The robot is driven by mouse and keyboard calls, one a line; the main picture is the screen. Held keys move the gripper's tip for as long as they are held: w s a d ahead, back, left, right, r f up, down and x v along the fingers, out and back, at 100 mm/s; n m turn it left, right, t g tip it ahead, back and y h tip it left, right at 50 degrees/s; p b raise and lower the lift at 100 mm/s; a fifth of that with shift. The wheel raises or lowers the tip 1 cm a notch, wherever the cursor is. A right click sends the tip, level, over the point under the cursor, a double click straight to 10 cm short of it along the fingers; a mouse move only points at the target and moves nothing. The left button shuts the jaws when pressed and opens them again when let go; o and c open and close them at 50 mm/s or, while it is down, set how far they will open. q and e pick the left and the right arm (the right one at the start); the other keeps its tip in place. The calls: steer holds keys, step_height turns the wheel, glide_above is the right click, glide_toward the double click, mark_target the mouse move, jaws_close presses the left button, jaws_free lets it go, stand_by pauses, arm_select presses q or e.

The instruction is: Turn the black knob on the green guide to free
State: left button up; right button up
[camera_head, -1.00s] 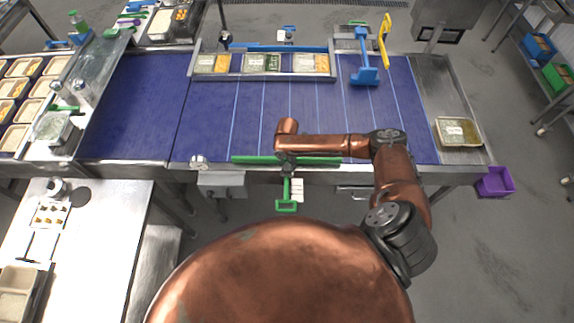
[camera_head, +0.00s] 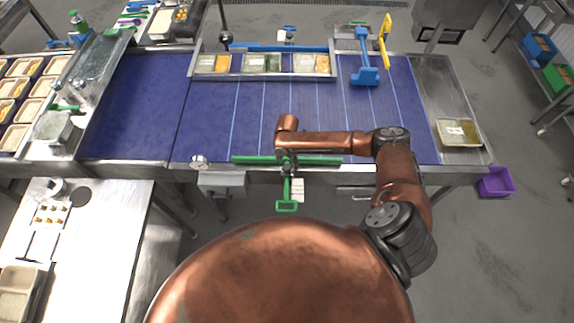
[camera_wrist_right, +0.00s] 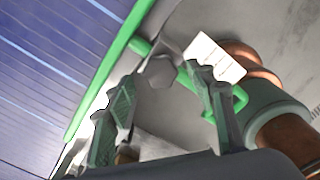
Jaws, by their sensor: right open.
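The green guide (camera_head: 252,159) is a long thin bar along the near edge of the blue belt, with a green loop handle (camera_head: 287,206) below it. It also crosses the right wrist view (camera_wrist_right: 105,75) diagonally. My right gripper (camera_head: 286,164) is over the guide's middle; in its wrist view (camera_wrist_right: 163,88) the fingers are apart. A grey faceted piece on a stem, probably the black knob (camera_wrist_right: 160,72), shows between and beyond the fingertips. I cannot tell whether they touch it, or read its setting. In the head view the gripper hides the knob. My left gripper is not in view.
A white label card (camera_wrist_right: 213,58) hangs beside the right finger. Filled trays stand in a metal channel (camera_head: 262,76) at the belt's far side. A blue paddle (camera_head: 364,76) lies at the belt's far right. The belt's middle (camera_head: 290,100) is clear.

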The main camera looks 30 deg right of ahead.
mark_target(287, 167)
step_height(287, 167, up, 10)
stand_by(0.4)
steer(key=shift+r, duration=0.1)
